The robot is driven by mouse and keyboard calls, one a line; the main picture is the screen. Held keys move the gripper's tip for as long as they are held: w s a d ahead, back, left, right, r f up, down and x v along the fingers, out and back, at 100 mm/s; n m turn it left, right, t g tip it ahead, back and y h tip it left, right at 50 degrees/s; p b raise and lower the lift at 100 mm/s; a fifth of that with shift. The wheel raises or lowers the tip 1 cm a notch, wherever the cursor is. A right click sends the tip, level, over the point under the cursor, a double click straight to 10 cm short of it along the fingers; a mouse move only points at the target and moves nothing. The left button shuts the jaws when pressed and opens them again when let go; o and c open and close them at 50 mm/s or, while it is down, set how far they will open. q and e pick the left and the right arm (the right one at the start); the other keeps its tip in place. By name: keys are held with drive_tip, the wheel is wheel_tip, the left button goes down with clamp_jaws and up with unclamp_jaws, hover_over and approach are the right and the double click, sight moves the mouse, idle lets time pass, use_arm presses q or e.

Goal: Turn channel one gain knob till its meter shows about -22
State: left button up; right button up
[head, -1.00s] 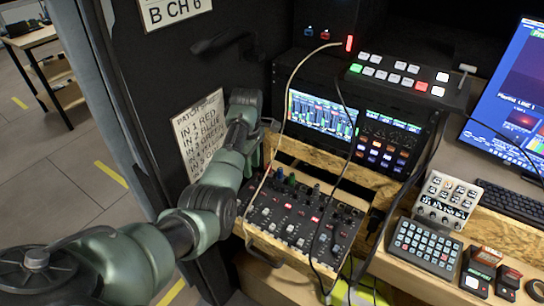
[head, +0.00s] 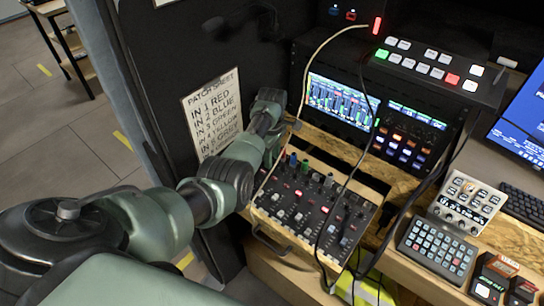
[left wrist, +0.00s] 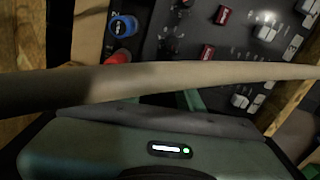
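The mixer (head: 310,205) stands on the wooden bench with several knobs and small buttons. In the left wrist view a red knob (left wrist: 118,57) sits beside a blue knob (left wrist: 122,26) marked 2; the red knob is partly covered by a pale cable. My left gripper (left wrist: 190,101) is at the mixer's left end, close to these knobs. The cable and the hand's body hide most of its fingers, so I cannot tell whether it touches a knob. The meter screen (head: 341,102) behind the mixer shows several coloured bars; its figures are too small to read. My right gripper is out of view.
A pale cable (head: 304,75) runs across the left of the mixer, and a dark cable crosses its middle. A patch sheet (head: 212,113) on the wall reads IN 1 RED, IN 2 BLUE. A keypad (head: 437,248) and a small control box (head: 467,203) stand to the right.

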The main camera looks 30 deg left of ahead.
use_arm(q)
clamp_jaws()
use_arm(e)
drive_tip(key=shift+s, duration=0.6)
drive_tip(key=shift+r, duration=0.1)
use_arm(q)
drive_tip(key=m+p, duration=0.2)
drive_tip(key=m, duration=0.1)
drive_tip(key=shift+a+r+m, duration=0.1)
drive_tip(key=shift+r+m, duration=0.05)
drive_tip(key=shift+m, duration=0.15)
drive_tip(key=m+p, duration=0.1)
drive_tip(key=m, duration=0.3)
drive_tip(key=m+p, duration=0.1)
drive_tip(key=m, duration=0.9)
drive_tip(key=shift+w, duration=0.1)
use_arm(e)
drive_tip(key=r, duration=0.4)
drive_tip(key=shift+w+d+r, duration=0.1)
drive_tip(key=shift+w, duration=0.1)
use_arm(q)
drive_tip(key=shift+m, duration=0.3)
